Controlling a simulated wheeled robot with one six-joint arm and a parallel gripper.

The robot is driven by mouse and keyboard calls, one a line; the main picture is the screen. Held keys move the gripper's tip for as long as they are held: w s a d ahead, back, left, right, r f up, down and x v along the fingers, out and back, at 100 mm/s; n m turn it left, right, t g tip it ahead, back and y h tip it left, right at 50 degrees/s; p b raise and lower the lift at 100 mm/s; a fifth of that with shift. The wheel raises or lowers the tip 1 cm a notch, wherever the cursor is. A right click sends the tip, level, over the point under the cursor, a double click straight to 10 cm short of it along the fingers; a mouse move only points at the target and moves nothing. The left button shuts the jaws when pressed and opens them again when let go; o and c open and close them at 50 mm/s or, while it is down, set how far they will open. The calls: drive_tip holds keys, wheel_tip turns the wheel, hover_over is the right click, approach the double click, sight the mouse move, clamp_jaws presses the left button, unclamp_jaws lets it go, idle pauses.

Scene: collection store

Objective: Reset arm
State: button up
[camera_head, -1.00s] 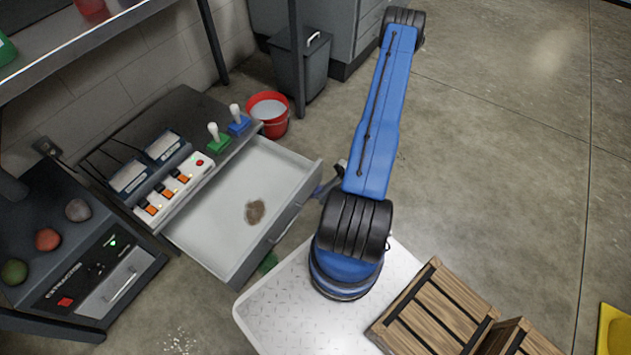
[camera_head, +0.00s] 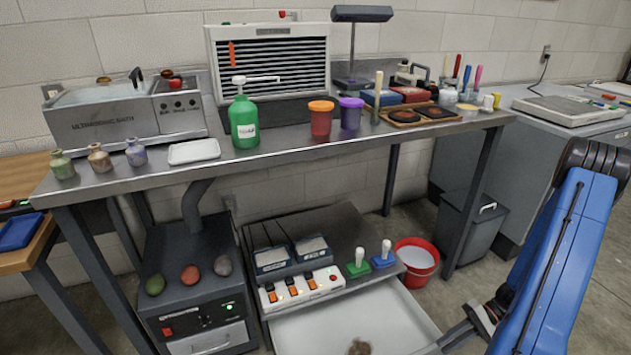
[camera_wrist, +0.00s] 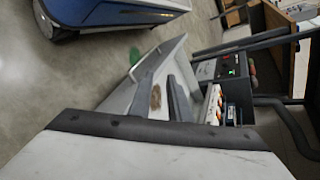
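My blue arm (camera_head: 555,265) reaches in from the right edge of the head view. My gripper (camera_head: 455,335) is low, beside the right side of the open drawer (camera_head: 410,325), and partly hidden by the frame edge. In the wrist view my gripper (camera_wrist: 160,78) shows two grey fingers apart with nothing held between them. A brown patch or lump (camera_head: 359,347) lies in the drawer, and it shows beyond the fingers in the wrist view (camera_wrist: 155,97).
A metal bench (camera_head: 290,160) carries a green pump bottle (camera_head: 243,118), jars and tools. Below stand a dark extraction unit (camera_head: 195,285), a switch strip (camera_head: 300,288) and a red bucket (camera_head: 416,258). A grey bin (camera_head: 470,230) stands behind my arm.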

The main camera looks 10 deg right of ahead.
drive_tip(key=w+a+r+n+h, duration=0.2)
drive_tip(key=a+r+h, duration=0.2)
drive_tip(key=r, duration=0.8)
drive_tip(key=w+a+r+n+h, duration=0.1)
drive_tip(key=a+r+h, duration=0.3)
drive_tip(key=r, duration=0.9)
drive_tip(key=s+a+r+t+h, duration=0.2)
drive_tip(key=s+a+r, duration=0.3)
drive_tip(key=r, duration=0.4)
drive_tip(key=s+a+r+n+t+h, duration=0.1)
drive_tip(key=s+a+r+t+h, duration=0.1)
drive_tip(key=s+a+r+t, duration=0.3)
wheel_tip(320, 180, up, 4)
drive_tip(key=shift+s+a+f+n, duration=0.15)
drive_tip(key=shift+s+a+n, duration=0.15)
drive_tip(key=shift+s, duration=0.9)
